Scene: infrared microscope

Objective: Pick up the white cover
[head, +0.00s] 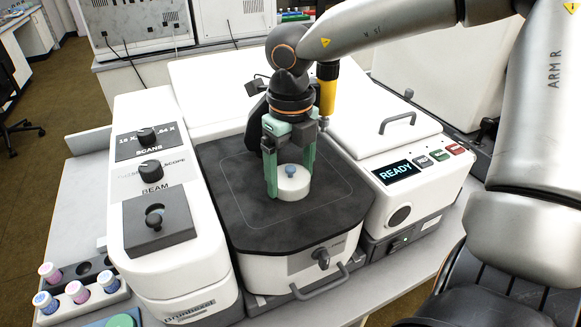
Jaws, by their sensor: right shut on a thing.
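The white cover (294,188) is a short round white piece with a blue knob on top, on the dark top plate (258,222) of the microscope. My right gripper (289,187) reaches down from above, with its green fingers on either side of the cover. It is shut on the cover. I cannot tell whether the cover's underside touches the plate. My left gripper is not in view.
A white control block with knobs (150,170) stands left of the plate. A white unit with a READY display (395,172) stands right. A rack with several capped vials (75,292) is at the lower left. A yellow-and-black upright part (327,88) stands close behind the gripper.

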